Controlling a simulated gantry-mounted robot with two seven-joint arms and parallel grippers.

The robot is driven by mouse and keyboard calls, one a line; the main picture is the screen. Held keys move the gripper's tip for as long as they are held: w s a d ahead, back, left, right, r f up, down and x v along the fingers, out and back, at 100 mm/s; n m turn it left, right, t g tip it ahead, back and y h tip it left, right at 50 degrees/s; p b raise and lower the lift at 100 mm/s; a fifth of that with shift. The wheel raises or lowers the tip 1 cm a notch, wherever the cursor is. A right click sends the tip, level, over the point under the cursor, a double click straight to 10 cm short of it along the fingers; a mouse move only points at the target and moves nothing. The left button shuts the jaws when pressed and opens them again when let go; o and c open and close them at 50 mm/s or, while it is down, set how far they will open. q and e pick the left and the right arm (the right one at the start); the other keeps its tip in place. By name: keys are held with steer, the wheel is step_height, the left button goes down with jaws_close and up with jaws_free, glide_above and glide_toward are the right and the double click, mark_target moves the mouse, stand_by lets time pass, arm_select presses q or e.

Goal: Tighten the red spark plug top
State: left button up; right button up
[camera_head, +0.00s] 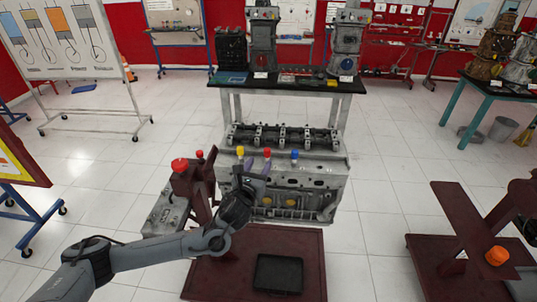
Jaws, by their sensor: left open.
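The grey engine block (310,182) stands in the middle, below the camera. Along its top edge are a yellow plug top (240,151), a red spark plug top (267,153) and a blue plug top (295,155). My left arm comes in from the lower left. My left gripper (257,166) is in front of the block, its open fingers pointing up just below the red and yellow tops. No object shows between the fingers; I cannot tell whether they touch the red top. My right gripper is not in view.
A maroon stand with a red knob (180,165) and a smaller red cap (200,154) is left of the block. A black tray (278,274) lies on the maroon base in front. Another maroon stand with an orange knob (497,256) is at right. A table (300,88) stands behind.

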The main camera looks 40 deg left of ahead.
mark_target(267, 156)
arm_select(q)
steer(key=x, duration=1)
steer(key=shift+w+r, duration=0.1)
steer(key=shift+w, duration=0.25)
jaws_close()
